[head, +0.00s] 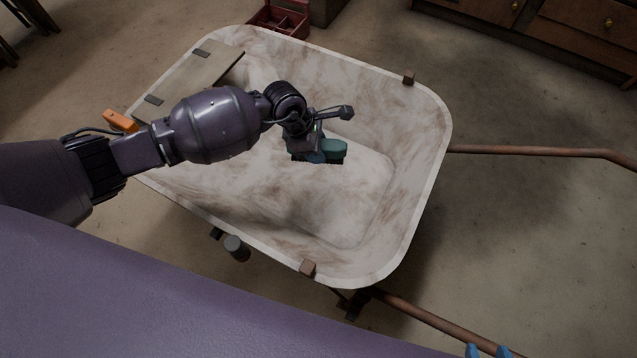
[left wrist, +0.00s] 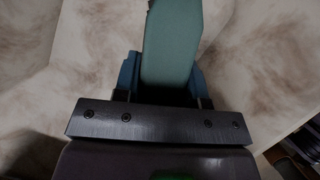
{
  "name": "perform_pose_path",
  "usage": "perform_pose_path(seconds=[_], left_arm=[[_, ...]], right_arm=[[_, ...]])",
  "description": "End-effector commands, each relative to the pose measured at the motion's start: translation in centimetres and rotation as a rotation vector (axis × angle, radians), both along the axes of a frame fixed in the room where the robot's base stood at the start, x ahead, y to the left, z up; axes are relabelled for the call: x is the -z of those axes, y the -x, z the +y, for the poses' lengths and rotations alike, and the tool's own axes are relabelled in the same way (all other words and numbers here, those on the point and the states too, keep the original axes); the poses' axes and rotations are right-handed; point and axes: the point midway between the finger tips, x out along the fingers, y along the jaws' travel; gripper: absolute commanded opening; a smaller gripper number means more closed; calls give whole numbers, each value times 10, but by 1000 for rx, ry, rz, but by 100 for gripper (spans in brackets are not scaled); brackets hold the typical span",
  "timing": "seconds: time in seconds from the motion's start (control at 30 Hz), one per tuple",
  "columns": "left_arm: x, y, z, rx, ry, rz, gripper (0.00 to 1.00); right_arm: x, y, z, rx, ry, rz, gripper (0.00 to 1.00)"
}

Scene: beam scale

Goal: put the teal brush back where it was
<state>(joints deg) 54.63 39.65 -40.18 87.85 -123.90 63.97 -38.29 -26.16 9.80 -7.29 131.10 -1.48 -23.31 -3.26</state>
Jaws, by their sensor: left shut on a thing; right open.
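The teal brush (head: 334,147) has a teal back and dark bristles pointing down. My left gripper (head: 317,156) is shut on it, with blue fingers, and holds it over the inside of the stained white wheelbarrow tray (head: 437,130). I cannot tell for sure whether the bristles touch the tray floor. In the left wrist view the brush (left wrist: 172,42) runs up and away between the blue fingers of the gripper (left wrist: 160,80). My right gripper (head: 488,351) shows only its blue fingertips at the bottom edge, apart and empty.
A flat board (head: 200,78) lies across the tray's left end. An orange object (head: 120,121) is by the left rim, and a grey cylinder (head: 236,247) is beside the near rim. A red toolbox (head: 282,20) and wooden drawers (head: 575,30) stand behind. The tray's right part is clear.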

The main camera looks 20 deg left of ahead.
Motion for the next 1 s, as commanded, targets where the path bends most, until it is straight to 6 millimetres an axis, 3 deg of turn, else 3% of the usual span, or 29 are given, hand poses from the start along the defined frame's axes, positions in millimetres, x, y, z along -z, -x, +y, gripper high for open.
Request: perform_pose_path(seconds=[0.03, 0.43, 0.6, 0.8, 1.0], left_arm=[[22, 5, -1, -1, 1, 16, 16], [110, 6, -1, 1, 1, 19, 16], [132, 4, 0, 1, 1, 13, 16], [141, 2, -1, 3, 0, 7, 16], [172, 5, -1, 2, 2, 13, 16]], right_arm=[[7, 4, 0, -6, 6, 13, 43], [11, -8, 8, -73, 47, -23, 43], [8, -11, 7, -58, 24, -79, 43], [8, -11, 6, -50, 15, -97, 43], [11, -10, 4, -35, -3, -129, 43]])
